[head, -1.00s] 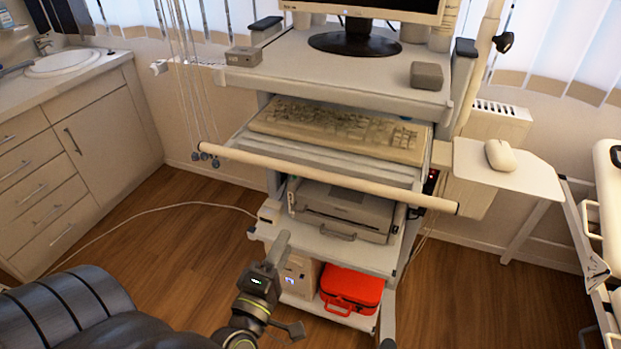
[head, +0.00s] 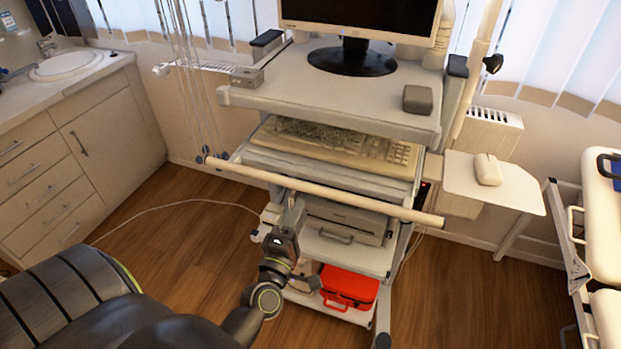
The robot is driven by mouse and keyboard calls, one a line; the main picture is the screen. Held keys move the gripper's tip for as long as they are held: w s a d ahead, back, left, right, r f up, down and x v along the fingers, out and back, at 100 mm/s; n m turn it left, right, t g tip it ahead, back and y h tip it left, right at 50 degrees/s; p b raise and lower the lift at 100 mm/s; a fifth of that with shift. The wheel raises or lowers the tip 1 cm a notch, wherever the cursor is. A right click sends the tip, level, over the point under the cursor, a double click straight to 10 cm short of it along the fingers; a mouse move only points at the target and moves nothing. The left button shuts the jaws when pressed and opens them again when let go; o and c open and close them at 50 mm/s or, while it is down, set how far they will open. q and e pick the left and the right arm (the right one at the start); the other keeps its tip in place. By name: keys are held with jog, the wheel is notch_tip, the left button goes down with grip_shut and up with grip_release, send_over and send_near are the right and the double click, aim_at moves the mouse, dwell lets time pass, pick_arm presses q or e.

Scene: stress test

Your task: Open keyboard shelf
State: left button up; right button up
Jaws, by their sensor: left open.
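The keyboard shelf (head: 300,170) is a grey pull-out shelf under the monitor's top shelf, with a beige keyboard (head: 345,143) on it. A long cream bar (head: 330,193) runs across the front of the cart, in front of the shelf. My left gripper (head: 290,205) is just below the bar, left of its middle, pointing up toward it. Its fingers are open, and I cannot tell whether they touch the bar. My arm hides part of the printer's left side. My right gripper is not in view.
A printer (head: 345,221) and a red case (head: 349,287) sit on lower shelves. A side tray (head: 510,188) with a white mouse (head: 488,169) sticks out at right. A white-railed couch (head: 603,230) stands far right.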

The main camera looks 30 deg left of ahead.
aim_at(311, 189)
pick_arm(q)
jog(key=shift+p+x, duration=1.25)
jog(key=shift+x, duration=2.75)
grip_shut()
